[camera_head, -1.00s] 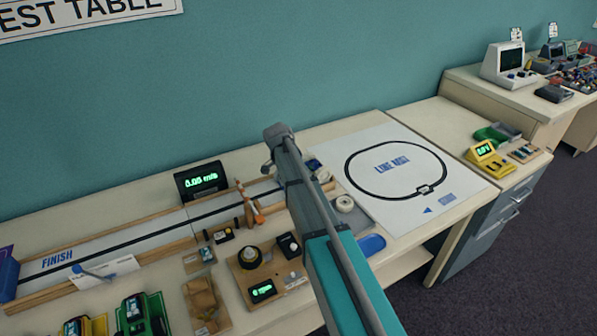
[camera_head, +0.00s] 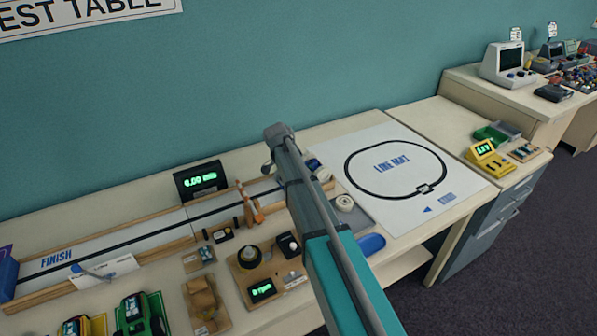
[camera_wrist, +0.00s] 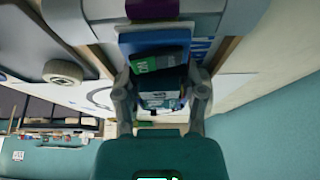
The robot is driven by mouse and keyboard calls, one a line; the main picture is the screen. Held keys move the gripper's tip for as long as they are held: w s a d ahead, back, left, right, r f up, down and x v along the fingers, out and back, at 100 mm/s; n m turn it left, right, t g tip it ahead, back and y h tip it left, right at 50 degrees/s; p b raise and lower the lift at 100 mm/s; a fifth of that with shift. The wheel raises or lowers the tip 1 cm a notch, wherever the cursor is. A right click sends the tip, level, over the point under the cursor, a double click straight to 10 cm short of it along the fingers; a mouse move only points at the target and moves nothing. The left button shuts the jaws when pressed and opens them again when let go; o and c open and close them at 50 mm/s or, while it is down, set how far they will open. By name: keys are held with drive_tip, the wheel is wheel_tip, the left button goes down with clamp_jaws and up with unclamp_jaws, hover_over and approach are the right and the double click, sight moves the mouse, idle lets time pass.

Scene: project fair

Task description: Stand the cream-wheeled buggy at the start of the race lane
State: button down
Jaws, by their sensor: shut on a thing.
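In the wrist view my gripper (camera_wrist: 161,100) is shut on a blue block-like body with a green label (camera_wrist: 155,52), which I take for the buggy. I cannot tell whether the buggy touches the lane.
A speed display (camera_head: 201,181) stands behind the lane. An orange-brown upright piece (camera_head: 249,205) stands at its front rail. A grey tray with a cream roll (camera_head: 344,203) and a blue dish (camera_head: 371,244) lie right of my arm. Green (camera_head: 143,315) and yellow (camera_head: 80,326) vehicles stand front left.

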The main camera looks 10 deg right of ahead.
drive_tip(key=shift+c, duration=1.2)
unclamp_jaws()
drive_tip(key=shift+w+d, duration=0.1)
drive_tip(key=shift+d, duration=0.15)
drive_tip(key=shift+o, duration=0.7)
drive_tip(key=shift+a, duration=0.1)
drive_tip(key=shift+r, duration=0.1)
